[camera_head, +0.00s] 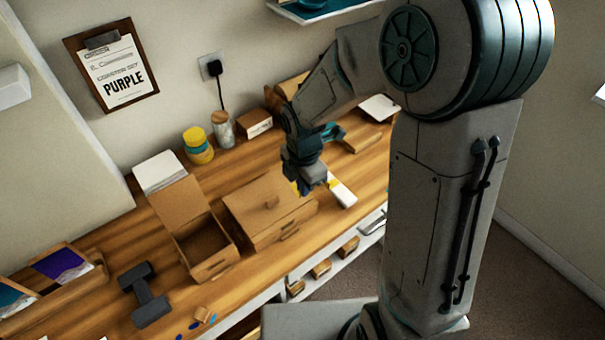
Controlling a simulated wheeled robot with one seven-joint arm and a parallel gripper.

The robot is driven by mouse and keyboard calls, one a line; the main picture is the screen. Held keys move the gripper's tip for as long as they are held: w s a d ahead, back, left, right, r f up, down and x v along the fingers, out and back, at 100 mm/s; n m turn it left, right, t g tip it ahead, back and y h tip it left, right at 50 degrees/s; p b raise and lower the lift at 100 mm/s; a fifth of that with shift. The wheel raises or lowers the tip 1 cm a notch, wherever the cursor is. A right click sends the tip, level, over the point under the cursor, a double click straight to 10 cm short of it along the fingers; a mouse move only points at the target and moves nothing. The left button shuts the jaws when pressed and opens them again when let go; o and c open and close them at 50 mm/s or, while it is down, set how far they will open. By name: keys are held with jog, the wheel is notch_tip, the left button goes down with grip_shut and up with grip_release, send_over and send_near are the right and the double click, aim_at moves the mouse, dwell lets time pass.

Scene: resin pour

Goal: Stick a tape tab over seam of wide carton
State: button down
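A wide, closed brown carton (257,222) sits on the wooden bench left of my gripper. A small brown piece (272,202) lies on its top; I cannot tell whether it is a tape tab, and the seam is too small to make out. My gripper (306,187) points down by the carton's right back side, close to a white strip-like object (343,194) with yellow near it. The fingertips are small and dark, so whether they are open or hold something does not show.
An open carton (212,262) stands left of the closed one. A dark dumbbell-shaped object (147,297) lies farther left. A yellow jar (198,146), a corked glass jar (223,132) and a small box (254,124) line the wall. My arm covers the bench's right part.

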notch_tip(320, 180, down, 7)
jog(key=b, duration=0.6)
jog(key=shift+f+b, duration=0.4)
jog(key=shift+f, duration=0.1)
dwell(1.4)
dwell(0.3)
jog(key=c, duration=1.6)
grip_release()
jog(key=shift+r, duration=0.1)
notch_tip(320, 180, up, 8)
jog(key=p, duration=0.7)
